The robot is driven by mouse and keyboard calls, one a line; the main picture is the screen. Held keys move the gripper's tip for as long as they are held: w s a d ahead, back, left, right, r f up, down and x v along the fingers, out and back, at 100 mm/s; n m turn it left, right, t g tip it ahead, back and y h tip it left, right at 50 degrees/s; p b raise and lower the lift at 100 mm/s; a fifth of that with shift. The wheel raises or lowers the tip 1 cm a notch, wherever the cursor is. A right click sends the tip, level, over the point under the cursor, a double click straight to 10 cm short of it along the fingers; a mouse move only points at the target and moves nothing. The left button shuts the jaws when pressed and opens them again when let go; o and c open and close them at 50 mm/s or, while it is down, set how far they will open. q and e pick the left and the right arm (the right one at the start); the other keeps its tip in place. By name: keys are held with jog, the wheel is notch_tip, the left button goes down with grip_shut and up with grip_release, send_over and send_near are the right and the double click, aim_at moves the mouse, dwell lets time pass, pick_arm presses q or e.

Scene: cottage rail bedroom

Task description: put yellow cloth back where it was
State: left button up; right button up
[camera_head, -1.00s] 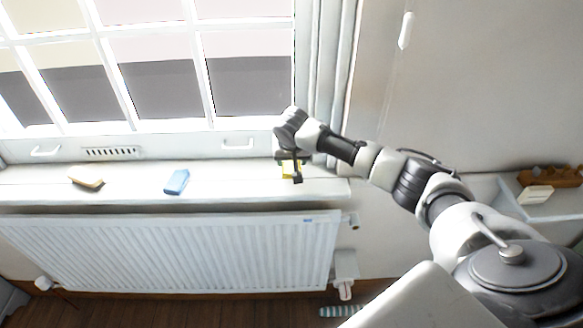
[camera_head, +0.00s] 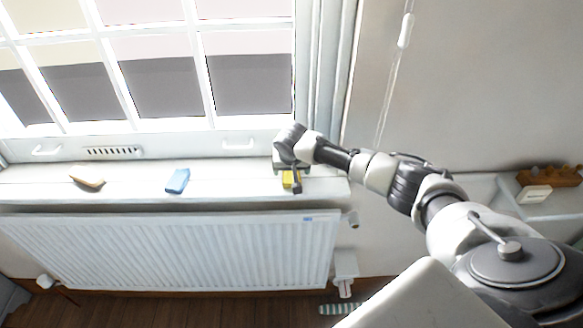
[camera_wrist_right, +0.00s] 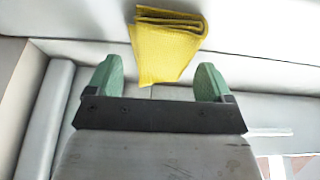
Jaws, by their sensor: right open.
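The folded yellow cloth (camera_head: 288,179) lies at the right end of the white window sill (camera_head: 230,185), partly hidden behind my right gripper (camera_head: 296,185). In the right wrist view the yellow cloth (camera_wrist_right: 165,45) is just ahead of my right gripper (camera_wrist_right: 153,85), with its near corner reaching between the green-padded fingertips. The fingers are apart on either side of that corner and do not grip it. My left gripper is not in view.
A blue cloth or block (camera_head: 177,181) and a tan, brush-like object (camera_head: 87,177) lie further left on the sill. A white radiator (camera_head: 180,250) is below it. A shelf with a brown object (camera_head: 550,177) is at right.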

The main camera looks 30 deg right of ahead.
aim_at(292, 181)
jog(key=b+v, duration=0.1)
jog(key=v, duration=1.1)
